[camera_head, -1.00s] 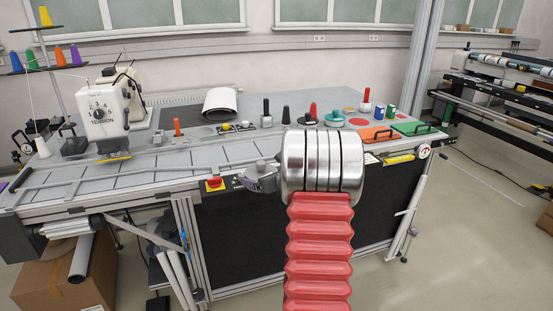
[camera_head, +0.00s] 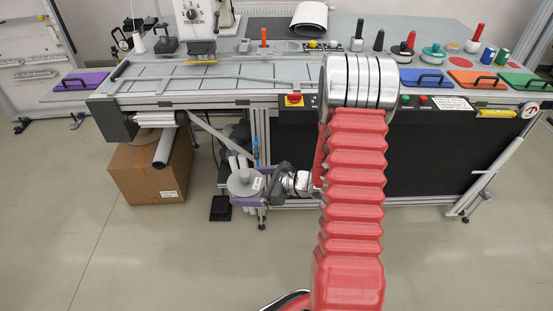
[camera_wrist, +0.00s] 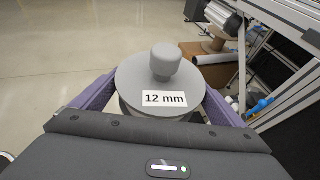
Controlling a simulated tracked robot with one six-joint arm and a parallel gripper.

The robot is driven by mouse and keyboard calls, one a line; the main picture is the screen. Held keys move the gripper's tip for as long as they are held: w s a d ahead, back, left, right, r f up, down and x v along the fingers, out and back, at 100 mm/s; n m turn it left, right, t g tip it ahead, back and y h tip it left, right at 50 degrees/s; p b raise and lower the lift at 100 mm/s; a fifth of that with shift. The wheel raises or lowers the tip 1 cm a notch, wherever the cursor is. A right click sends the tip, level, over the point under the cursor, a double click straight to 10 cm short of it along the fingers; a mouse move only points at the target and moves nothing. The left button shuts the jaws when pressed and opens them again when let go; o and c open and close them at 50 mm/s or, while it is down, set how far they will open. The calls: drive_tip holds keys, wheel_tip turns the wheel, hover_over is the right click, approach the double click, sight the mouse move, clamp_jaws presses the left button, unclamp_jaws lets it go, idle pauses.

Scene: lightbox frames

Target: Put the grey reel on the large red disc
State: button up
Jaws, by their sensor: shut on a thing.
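The grey reel (camera_wrist: 160,82), a round disc with a knob on top and a "12 mm" label, is between the purple fingers of my gripper in the wrist view. In the head view my gripper (camera_head: 246,200) is shut on the grey reel (camera_head: 246,180), low in front of the table, below its top and apart from it. The reel looks upright, knob up. A flat red disc (camera_head: 472,74) lies on the right part of the tabletop, well away from my gripper. I cannot tell its size for sure against other red marks there.
The table (camera_head: 240,85) has a front edge and frame legs behind my gripper. Blue (camera_head: 425,79), orange (camera_head: 475,84) and green (camera_head: 528,82) handled plates line its right front. Several knobbed pieces stand behind them. A cardboard box (camera_head: 150,178) sits under the left side. Floor at left is free.

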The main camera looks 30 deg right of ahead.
drive_tip(key=a+f+n+g+y, duration=0.2)
drive_tip(key=a+f, duration=0.2)
drive_tip(key=a, duration=0.6)
drive_tip(key=shift+s+n, duration=0.4)
